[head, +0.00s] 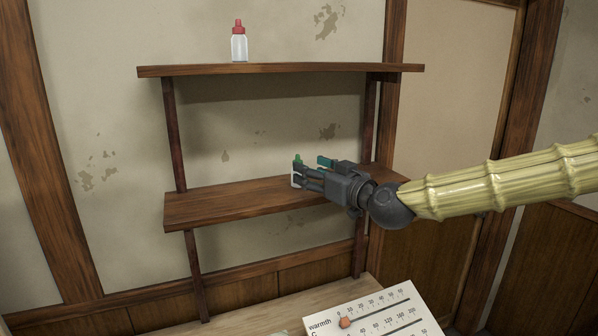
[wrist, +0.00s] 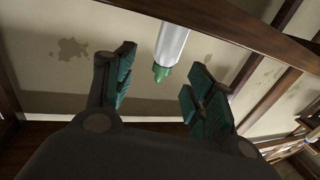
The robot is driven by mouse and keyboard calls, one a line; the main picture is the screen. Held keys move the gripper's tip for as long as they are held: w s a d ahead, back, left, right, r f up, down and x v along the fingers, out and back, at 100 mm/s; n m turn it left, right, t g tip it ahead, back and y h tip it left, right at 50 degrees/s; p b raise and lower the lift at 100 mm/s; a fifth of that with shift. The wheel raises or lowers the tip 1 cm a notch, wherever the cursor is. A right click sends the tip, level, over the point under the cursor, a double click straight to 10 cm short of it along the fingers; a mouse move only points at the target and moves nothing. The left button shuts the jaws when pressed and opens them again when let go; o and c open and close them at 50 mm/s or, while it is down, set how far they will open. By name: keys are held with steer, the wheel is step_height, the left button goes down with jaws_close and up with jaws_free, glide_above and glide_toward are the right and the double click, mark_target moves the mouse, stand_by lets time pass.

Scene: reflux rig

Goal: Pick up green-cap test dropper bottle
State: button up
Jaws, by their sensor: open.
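The green-cap dropper bottle (head: 297,161) stands on the lower wooden shelf in the head view, mostly hidden behind my gripper's fingers. Its green cap and pale body (wrist: 171,45) show in the wrist view, between and a little beyond the fingertips. My gripper (head: 313,172) reaches in from the right at the height of the bottle. In the wrist view my gripper (wrist: 158,80) is open, with one teal-padded finger to each side of the bottle's line. I see no clear contact with the bottle.
A red-cap dropper bottle (head: 239,42) stands on the upper shelf (head: 300,69). The lower shelf (head: 225,207) is clear to the left. A white panel with sliders (head: 375,312) lies on the surface below. Shelf posts stand at both sides.

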mark_target(301, 162)
steer(key=shift+s+a+r, duration=0.15)
steer(key=shift+a+r, duration=0.1)
steer(key=shift+a, duration=0.05)
steer(key=shift+p+x, duration=0.75)
steer(key=shift+x, duration=0.2)
steer(key=shift+p+x, duration=0.75)
steer(key=shift+x, duration=0.4)
steer(key=shift+w+a+f, duration=0.15)
steer(key=shift+w+a, duration=0.1)
steer(key=shift+w, duration=0.3)
steer(key=shift+s, duration=0.1)
steer(key=shift+c, duration=0.5)
steer(key=c, duration=0.8)
